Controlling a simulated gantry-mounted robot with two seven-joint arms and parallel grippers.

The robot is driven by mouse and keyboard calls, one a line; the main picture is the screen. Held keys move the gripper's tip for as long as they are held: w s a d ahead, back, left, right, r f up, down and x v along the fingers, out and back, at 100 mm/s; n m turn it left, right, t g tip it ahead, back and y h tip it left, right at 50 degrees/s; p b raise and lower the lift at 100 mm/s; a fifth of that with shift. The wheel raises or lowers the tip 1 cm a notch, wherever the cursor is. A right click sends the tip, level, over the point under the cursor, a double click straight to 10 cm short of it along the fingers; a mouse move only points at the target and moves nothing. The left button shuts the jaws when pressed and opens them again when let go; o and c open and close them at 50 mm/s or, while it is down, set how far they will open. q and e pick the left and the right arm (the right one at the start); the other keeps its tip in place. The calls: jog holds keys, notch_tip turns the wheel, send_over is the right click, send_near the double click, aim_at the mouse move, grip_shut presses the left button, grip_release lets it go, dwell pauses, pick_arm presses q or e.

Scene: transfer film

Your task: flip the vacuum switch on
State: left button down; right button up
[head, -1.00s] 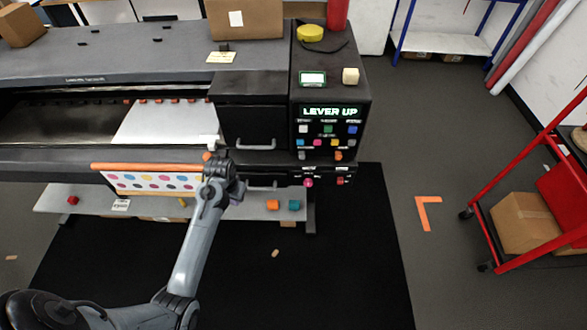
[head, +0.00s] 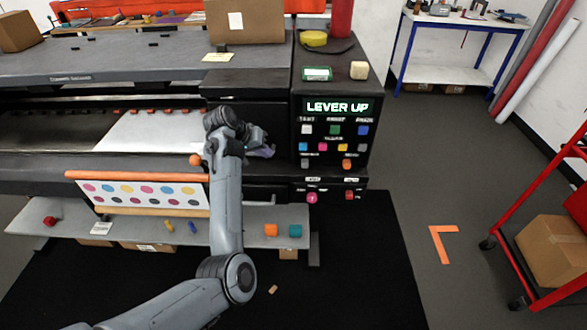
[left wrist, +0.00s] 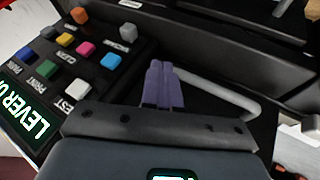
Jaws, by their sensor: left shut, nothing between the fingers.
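The black control panel (head: 375,105) has a screen reading LEVER UP (head: 338,106) and several coloured buttons. A grey switch (head: 303,163) sits at its lower left, and it also shows in the left wrist view (left wrist: 130,32) beside a small label that may read VACUUM. An orange switch (head: 347,164) sits at the lower right. My left gripper (head: 264,151) is left of the panel, in front of the printer, apart from the switches. Its purple fingers are together and empty in the left wrist view (left wrist: 162,87). My right gripper is not in view.
A handle (left wrist: 220,90) lies close to my left fingers in the left wrist view. A pink button (head: 312,197) and a red switch (head: 350,195) sit below the panel. A print with coloured dots (head: 140,196) hangs in front. A red cart (head: 530,190) stands right.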

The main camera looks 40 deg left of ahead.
aim_at(305, 163)
pick_arm(q)
jog(key=shift+r, duration=0.15)
jog(key=b+x, duration=0.2)
jog(key=x, duration=0.8)
jog(key=shift+w+f+b, duration=0.15)
jog(key=shift+f+b, duration=0.15)
jog(key=shift+b, duration=0.05)
jog(key=shift+w+d+r, duration=0.1)
jog(key=shift+w+d, duration=0.2)
jog(key=shift+d, duration=0.2)
jog(key=shift+w+d+r, duration=0.1)
jog(key=shift+w+d, duration=0.25)
jog(key=shift+d, duration=0.15)
jog(key=shift+w+d+b, duration=0.3)
jog(key=shift+w+d, duration=0.15)
jog(key=shift+d, duration=0.1)
jog(key=shift+r, duration=0.1)
